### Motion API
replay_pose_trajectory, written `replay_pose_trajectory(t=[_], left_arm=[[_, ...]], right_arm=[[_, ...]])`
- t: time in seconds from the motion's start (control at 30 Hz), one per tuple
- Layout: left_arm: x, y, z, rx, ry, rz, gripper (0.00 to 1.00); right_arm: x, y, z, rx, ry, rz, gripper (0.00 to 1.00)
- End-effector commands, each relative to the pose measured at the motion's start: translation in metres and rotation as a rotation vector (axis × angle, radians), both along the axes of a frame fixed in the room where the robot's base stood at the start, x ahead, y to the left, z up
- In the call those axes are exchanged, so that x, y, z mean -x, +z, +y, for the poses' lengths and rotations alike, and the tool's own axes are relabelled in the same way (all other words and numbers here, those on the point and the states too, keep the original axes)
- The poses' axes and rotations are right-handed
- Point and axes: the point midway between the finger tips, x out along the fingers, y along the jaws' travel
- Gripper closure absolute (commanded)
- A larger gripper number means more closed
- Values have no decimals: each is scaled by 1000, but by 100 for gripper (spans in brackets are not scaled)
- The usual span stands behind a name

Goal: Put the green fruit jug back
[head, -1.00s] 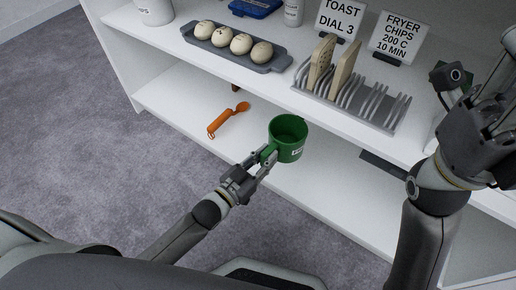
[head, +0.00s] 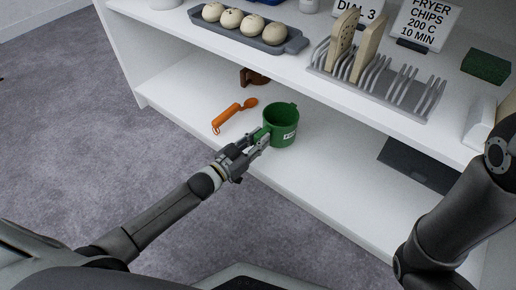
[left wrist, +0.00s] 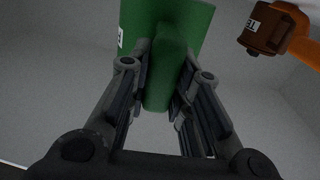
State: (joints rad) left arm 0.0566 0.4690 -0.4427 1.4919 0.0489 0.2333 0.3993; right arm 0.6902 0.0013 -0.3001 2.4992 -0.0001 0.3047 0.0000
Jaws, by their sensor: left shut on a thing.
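The green fruit jug (head: 281,124) is upright at the lower shelf (head: 325,185), near its front edge, with a white label on its side. My left gripper (head: 258,142) is shut on the jug's handle. In the left wrist view the green handle (left wrist: 168,75) stands between the two fingers, with the jug's wall behind it. I cannot tell whether the jug's base touches the shelf. My right arm shows at the right of the head view, but its gripper is out of the picture.
An orange scoop-like tool (head: 232,114) lies left of the jug on the lower shelf. A brown object (head: 254,78) stands behind. A dark flat object (head: 420,163) lies right.

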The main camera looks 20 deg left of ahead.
Motion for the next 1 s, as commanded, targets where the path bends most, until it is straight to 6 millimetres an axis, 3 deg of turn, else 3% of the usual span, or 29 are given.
replay_pose_trajectory(t=[0.2, 0.6, 0.63, 0.77, 1.0], left_arm=[[-3, -31, 2, 0, 0, -1, 100], [-3, -35, 2, 0, 1, -1, 100], [-3, -34, 2, 0, 1, 1, 76], [-3, -34, 2, 0, 1, 1, 60], [-3, -34, 2, 0, 1, 1, 59]], right_arm=[[3, -18, 0, 0, 0, -7, 60], [3, -18, 0, 0, 1, -8, 60], [3, -17, 0, 0, 1, -8, 60], [3, -17, 0, 0, 1, -8, 60], [3, -17, 0, 0, 1, -7, 60]])
